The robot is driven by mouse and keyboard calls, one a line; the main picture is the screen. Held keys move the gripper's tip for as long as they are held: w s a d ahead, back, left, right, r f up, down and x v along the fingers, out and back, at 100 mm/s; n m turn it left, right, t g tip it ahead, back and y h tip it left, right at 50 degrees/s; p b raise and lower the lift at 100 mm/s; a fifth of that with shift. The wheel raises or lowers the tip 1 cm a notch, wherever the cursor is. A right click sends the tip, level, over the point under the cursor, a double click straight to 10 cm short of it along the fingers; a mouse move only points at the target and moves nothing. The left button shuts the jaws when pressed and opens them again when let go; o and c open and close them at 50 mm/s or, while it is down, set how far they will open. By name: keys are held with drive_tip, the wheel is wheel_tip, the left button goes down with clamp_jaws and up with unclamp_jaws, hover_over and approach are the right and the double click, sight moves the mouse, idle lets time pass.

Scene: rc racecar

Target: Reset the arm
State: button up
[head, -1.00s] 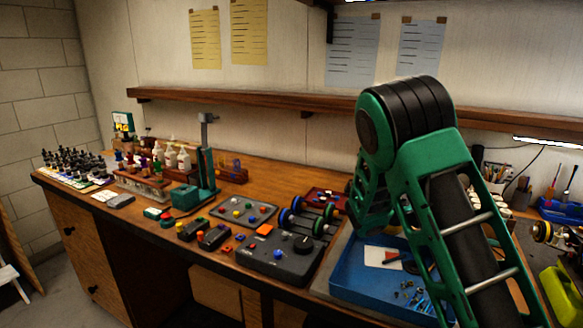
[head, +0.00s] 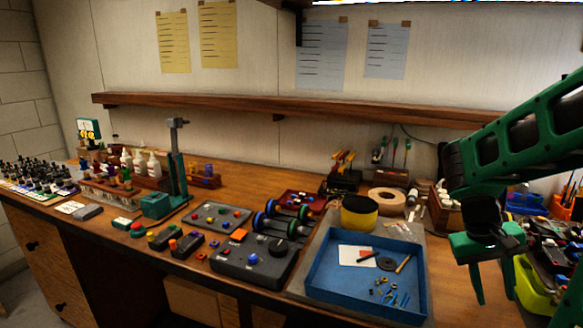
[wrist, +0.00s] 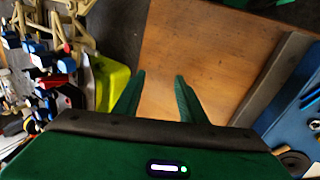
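My gripper (head: 492,283) hangs at the right of the head view, at the end of my green arm. It points down above the bench, between the blue tray (head: 318,272) and a yellow-green container (head: 532,290). In the wrist view the two green fingers of my gripper (wrist: 158,88) stand apart with bare wood between them. It is open and holds nothing.
The blue tray holds small screws, a black ring and a white card. A black control box (head: 253,261) and dumbbell-like wheel pairs stand left of it. A wooden shelf (head: 290,106) runs along the wall. Tools and containers crowd the right end.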

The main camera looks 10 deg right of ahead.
drive_tip(key=s+a+r+m+t+y, duration=0.1)
drive_tip(key=s+a+y, duration=0.3)
drive_tip(key=s+a, duration=0.5)
drive_tip(key=shift+a+r+t, duration=0.4)
drive_tip(key=shift+a+t, duration=0.2)
drive_tip(key=shift+a, duration=0.2)
